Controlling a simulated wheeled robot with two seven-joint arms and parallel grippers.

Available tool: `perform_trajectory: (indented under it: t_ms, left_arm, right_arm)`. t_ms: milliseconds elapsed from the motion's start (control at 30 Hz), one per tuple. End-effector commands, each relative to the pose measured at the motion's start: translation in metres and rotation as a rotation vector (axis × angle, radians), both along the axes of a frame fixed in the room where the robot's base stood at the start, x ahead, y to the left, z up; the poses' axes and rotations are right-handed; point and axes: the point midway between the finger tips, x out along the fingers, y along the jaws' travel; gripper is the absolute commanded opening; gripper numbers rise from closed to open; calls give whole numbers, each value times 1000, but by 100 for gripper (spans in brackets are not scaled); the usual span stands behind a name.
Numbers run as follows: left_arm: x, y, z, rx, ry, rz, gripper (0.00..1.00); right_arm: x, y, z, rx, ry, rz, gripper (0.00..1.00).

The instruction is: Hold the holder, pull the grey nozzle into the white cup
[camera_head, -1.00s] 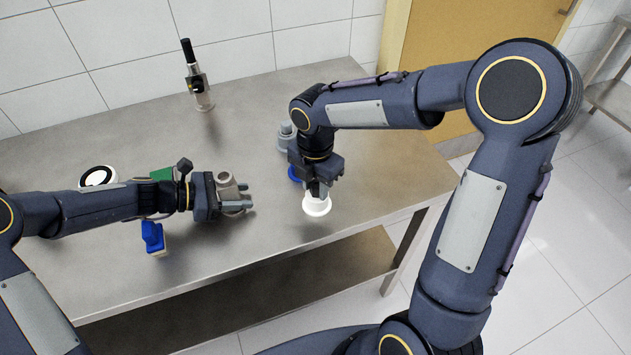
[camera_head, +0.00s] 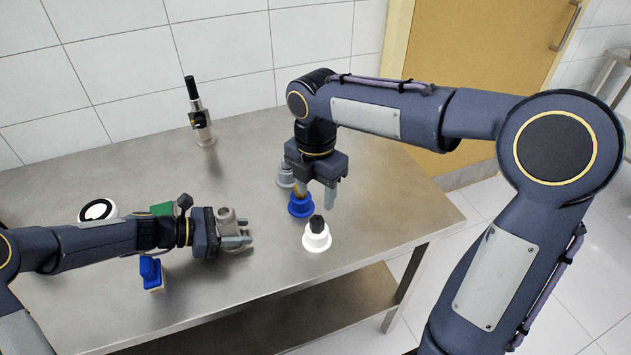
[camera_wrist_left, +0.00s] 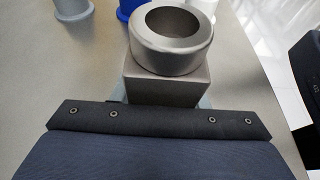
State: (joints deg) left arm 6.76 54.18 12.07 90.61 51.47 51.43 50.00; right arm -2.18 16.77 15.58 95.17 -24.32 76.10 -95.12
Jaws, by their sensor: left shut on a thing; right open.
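The holder (camera_head: 227,219), a metallic block with a round collar, stands on the table between the fingers of my left gripper (camera_head: 236,241), which is shut on it. In the left wrist view, the holder's collar (camera_wrist_left: 172,35) has an open, empty-looking top. The white cup (camera_head: 316,241) stands right of the holder, near the table's front edge. A dark grey nozzle (camera_head: 317,223) sits upright in it. My right gripper (camera_head: 316,195) is open, pointing down behind the white cup, apart from the nozzle and over the blue cup.
The blue cup (camera_head: 301,207), with a brownish piece in it, and a grey cup (camera_head: 285,176) stand behind the white cup. A blue-and-yellow object (camera_head: 151,272) and a white round object (camera_head: 97,210) lie left. A black-topped device (camera_head: 201,125) stands at the back.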

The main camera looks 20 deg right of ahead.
Motion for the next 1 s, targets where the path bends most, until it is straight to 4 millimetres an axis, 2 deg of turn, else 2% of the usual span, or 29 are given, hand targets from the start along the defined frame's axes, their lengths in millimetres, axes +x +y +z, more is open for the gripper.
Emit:
perform_trajectory:
  t_ms: [33, 600, 933, 967, 1000]
  left_arm:
    - [-1, 2, -7, 11, 6, 0, 0]
    - [-1, 2, -6, 10, 5, 1, 0]
    - [-1, 2, -6, 10, 5, 1, 0]
    - [-1, 2, -6, 10, 5, 1, 44]
    - [-1, 2, -6, 10, 5, 1, 49]
  right_arm:
    - [0, 1, 7, 1, -3, 1, 52]
    - [0, 0, 58, 0, -1, 1, 52]
    - [0, 0, 62, -1, 1, 1, 52]
    - [0, 0, 62, -1, 1, 1, 52]
    - [0, 0, 62, -1, 1, 1, 52]
